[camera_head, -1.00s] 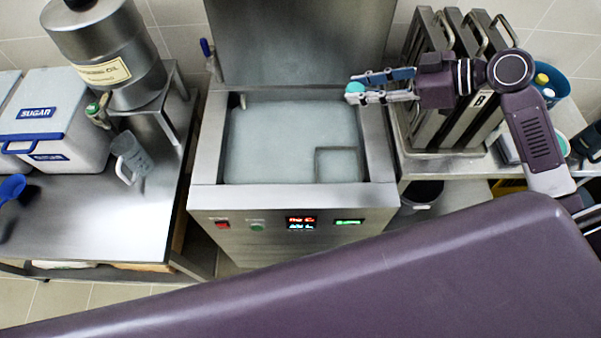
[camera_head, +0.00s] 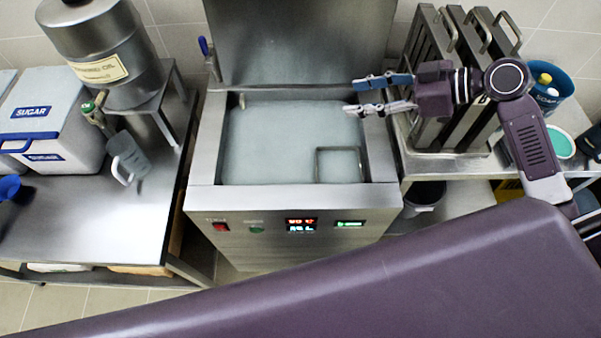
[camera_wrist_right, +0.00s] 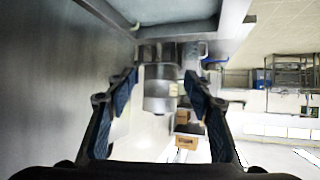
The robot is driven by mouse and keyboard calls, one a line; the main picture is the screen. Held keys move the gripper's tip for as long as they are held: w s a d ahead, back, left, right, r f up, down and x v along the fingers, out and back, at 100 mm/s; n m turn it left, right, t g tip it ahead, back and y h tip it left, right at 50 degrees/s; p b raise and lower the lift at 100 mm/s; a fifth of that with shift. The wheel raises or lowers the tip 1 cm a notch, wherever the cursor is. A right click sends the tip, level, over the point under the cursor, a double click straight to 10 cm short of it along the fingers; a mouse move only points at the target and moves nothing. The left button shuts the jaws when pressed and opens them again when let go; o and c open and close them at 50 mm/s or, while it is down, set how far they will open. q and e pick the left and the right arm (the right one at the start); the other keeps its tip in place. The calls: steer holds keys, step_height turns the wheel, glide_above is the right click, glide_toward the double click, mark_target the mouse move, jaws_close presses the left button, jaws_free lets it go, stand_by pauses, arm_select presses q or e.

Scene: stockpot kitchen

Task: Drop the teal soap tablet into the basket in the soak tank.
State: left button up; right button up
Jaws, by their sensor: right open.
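The soak tank (camera_head: 204,170) is a steel box with its lid raised at the back, filled with cloudy pale liquid. The basket shows as a square rim (camera_head: 338,181) at the tank's front right corner, with liquid inside it. My right gripper (camera_head: 351,95) is open and empty over the tank's back right part, behind the basket. In the right wrist view the fingers (camera_wrist_right: 160,82) are spread with nothing held between them. My left gripper is not in view.
Upright steel panels (camera_head: 425,60) stand on the right bench near my right arm. A round tub with teal contents (camera_head: 560,143) and a blue bucket (camera_head: 550,90) are further right.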

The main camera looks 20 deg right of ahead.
steer(key=v, duration=1.2)
stand_by(0.3)
